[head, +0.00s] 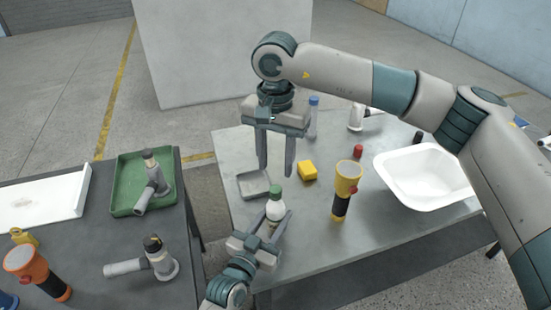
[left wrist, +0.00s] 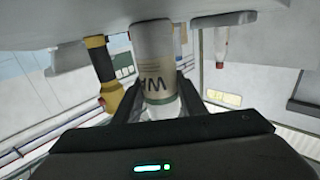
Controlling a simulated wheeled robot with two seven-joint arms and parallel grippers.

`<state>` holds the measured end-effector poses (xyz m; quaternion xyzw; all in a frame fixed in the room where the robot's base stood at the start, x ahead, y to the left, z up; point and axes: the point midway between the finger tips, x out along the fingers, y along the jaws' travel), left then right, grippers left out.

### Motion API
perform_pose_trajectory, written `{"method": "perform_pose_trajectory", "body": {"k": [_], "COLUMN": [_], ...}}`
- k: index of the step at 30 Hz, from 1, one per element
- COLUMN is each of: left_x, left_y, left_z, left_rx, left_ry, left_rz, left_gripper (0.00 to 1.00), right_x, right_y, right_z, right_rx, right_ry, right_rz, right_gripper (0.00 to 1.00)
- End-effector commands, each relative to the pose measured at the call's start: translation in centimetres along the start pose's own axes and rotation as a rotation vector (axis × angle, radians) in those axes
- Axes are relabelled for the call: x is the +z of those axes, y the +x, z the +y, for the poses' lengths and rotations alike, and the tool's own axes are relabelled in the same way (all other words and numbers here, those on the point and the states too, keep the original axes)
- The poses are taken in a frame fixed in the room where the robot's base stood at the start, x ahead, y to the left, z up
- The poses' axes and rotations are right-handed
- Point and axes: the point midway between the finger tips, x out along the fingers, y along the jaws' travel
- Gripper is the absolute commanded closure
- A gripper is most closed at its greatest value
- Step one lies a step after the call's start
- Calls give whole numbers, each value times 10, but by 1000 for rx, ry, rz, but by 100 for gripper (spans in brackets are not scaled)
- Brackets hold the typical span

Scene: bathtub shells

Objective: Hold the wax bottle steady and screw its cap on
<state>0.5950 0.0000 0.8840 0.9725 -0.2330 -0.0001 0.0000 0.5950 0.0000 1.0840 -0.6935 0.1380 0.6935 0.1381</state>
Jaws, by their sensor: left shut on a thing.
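The wax bottle (head: 274,211) is white with a green cap (head: 276,192) on its top. It stands near the front left of the grey table in the head view. I cannot tell how tightly the cap sits. My left gripper (head: 271,226) is shut on the bottle's body, its fingers on either side. In the left wrist view the bottle (left wrist: 155,55) shows part of its lettered label between the fingers. My right gripper (head: 276,172) hangs above and behind the bottle, fingers pointing down, apart and empty.
On the table (head: 300,235) are a grey tray (head: 254,184), yellow block (head: 307,171), yellow flashlight (head: 346,185), white basin (head: 425,178), blue-topped bottle (head: 312,118) and small red-topped item (head: 358,151). A second table at left holds a green tray (head: 125,180) and several tools.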

Motion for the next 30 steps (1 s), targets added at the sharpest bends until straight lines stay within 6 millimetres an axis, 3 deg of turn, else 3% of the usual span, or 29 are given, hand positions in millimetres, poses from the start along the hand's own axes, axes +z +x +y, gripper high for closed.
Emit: {"method": "perform_pose_trajectory", "body": {"k": [9,15,30], "left_x": [0,0,0], "left_y": [0,0,0], "left_z": [0,0,0], "left_rx": [0,0,0], "left_ry": [0,0,0], "left_rz": [-1,-1,-1], "left_gripper": [100,100,100], "right_x": [0,0,0], "right_y": [-3,-4,-4], "right_z": [0,0,0], "right_rx": [0,0,0], "right_ry": [-466,-648,-708], "right_rz": [0,0,0], "right_gripper": [61,61,61]}}
